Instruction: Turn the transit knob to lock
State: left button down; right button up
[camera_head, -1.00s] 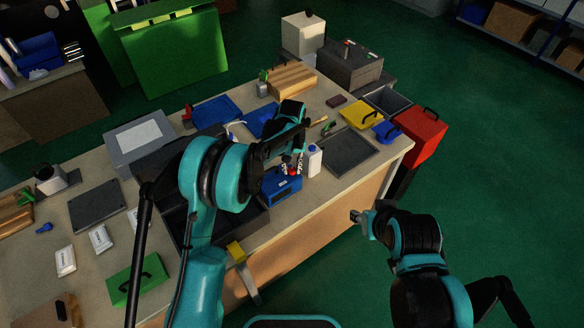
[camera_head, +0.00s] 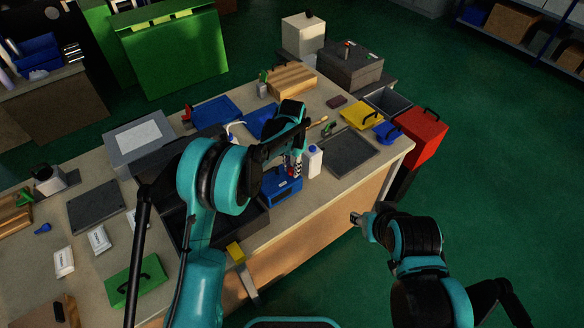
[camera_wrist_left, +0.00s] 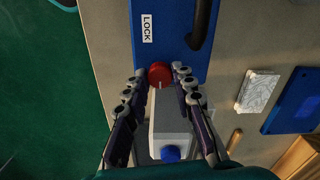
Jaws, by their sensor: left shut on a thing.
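The blue case (camera_head: 281,188) sits at the bench's front edge. In the left wrist view its blue top (camera_wrist_left: 166,45) carries a white LOCK label (camera_wrist_left: 147,28), a dark handle and the round red transit knob (camera_wrist_left: 159,72). A pale mark on the knob points to the bottom of that view, away from the label. My left gripper (camera_head: 297,172) is over the case, its fingertips shut on the knob from both sides, as the left wrist view (camera_wrist_left: 160,73) shows. My right gripper (camera_head: 357,217) hangs beyond the bench's front edge; its jaw opening is too small to tell.
A white bottle with a blue cap (camera_head: 315,162) stands close to the right of the case. Blue trays (camera_head: 216,110) lie behind.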

aim_at(292, 170)
pick_arm(q)
jog(key=shift+m, duration=0.3)
jog(key=c, duration=1.3)
grip_release()
jog(key=shift+o, duration=0.2)
notch_tip(292, 170, up, 12)
